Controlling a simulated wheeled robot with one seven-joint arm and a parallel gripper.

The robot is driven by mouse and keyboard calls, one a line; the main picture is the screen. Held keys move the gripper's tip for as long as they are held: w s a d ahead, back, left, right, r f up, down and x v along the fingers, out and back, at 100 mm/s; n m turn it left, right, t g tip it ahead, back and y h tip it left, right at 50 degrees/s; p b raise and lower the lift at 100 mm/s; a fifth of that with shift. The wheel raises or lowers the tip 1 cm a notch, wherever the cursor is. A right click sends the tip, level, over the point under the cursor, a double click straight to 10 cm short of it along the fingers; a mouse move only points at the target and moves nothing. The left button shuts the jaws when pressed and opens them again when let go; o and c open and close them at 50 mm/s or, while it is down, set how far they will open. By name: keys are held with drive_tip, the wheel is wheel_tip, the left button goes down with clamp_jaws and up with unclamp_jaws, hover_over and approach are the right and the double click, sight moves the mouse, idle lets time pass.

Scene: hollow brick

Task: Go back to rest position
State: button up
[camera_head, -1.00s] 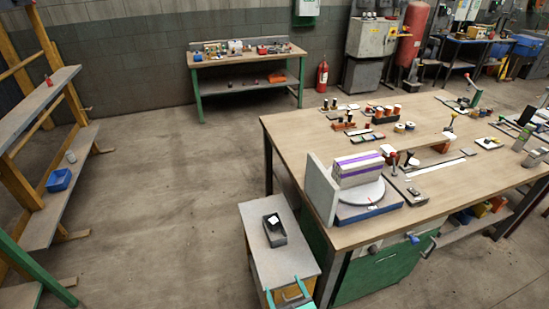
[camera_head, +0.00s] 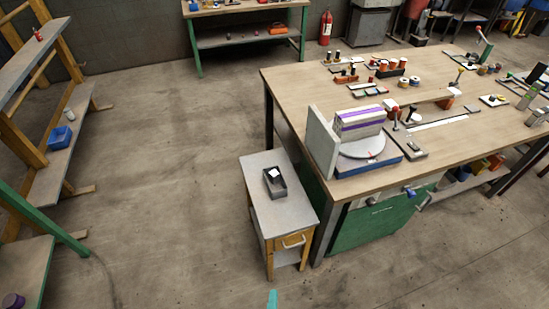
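A teal piece, which looks like the tip of my gripper (camera_head: 272,299), shows at the bottom edge in the head view. It is in front of the small side cabinet (camera_head: 284,214) and apart from it; the rest is cut off by the frame. Whether the fingers are open or shut does not show. A pale block with purple stripes (camera_head: 360,123) sits on a round turntable (camera_head: 364,148) with a blue base, beside an upright grey plate (camera_head: 322,142) on the large workbench (camera_head: 290,90). Nothing visible touches the block.
A dark open box (camera_head: 275,182) with a white item lies on the side cabinet. Small tools and parts cover the workbench. A wooden shelf (camera_head: 75,150) stands at the left, with a blue bin (camera_head: 60,137). The floor (camera_head: 160,170) between is clear.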

drive_tip(key=s+a+r+n+t, duration=0.1)
drive_tip(key=s+a+r+n, duration=0.1)
drive_tip(key=s+r+n, duration=0.8)
wheel_tip(320, 180, up, 3)
drive_tip(key=n, duration=0.3)
drive_tip(key=shift+t+y, duration=0.4)
drive_tip(key=shift+r, duration=0.1)
